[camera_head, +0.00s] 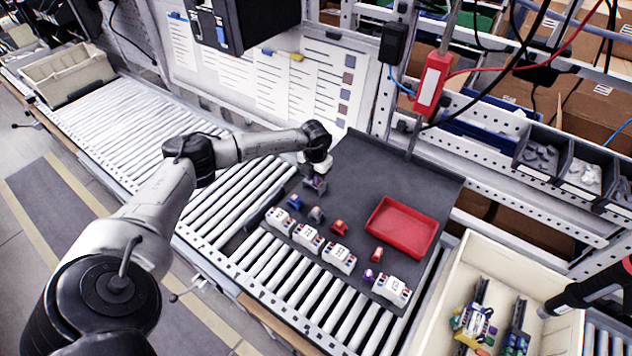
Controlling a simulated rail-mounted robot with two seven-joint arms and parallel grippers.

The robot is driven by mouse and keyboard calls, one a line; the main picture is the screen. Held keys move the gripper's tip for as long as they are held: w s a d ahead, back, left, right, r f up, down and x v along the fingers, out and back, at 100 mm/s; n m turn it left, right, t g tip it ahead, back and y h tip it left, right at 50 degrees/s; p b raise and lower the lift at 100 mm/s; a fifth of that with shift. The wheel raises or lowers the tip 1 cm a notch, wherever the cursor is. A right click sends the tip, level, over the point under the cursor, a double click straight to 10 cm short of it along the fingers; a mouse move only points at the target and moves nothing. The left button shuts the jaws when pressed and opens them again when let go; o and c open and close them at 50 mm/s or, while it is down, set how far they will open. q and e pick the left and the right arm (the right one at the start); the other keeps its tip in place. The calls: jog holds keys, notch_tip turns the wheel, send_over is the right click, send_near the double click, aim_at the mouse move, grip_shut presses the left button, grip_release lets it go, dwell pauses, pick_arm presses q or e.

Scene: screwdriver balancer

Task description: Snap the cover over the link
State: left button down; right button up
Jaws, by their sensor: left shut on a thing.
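My left gripper (314,170) reaches in over the back left of the dark mat (375,165). It is shut on a small grey part (317,185), mostly hidden by the fingers; I cannot tell whether this is the cover or whether it touches the mat. Just in front lie a small blue part (294,202), a grey-blue part (316,215) and a red part (339,228). A row of white blocks with coloured ends (308,237) stands along the front edge. I cannot tell which piece is the link.
A red tray (401,226) lies on the mat's right side, with small red (377,254) and purple (369,275) parts before it. A cream crate (478,262) holds rail-mounted parts.

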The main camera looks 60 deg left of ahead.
pick_arm(q)
jog(key=shift+s+d+r, duration=0.1)
jog(key=shift+r, duration=0.35)
jog(key=shift+r+p, duration=0.8)
jog(key=shift+r, duration=0.05)
jog(key=shift+r+p, duration=1.15)
jog(key=shift+r, duration=0.6)
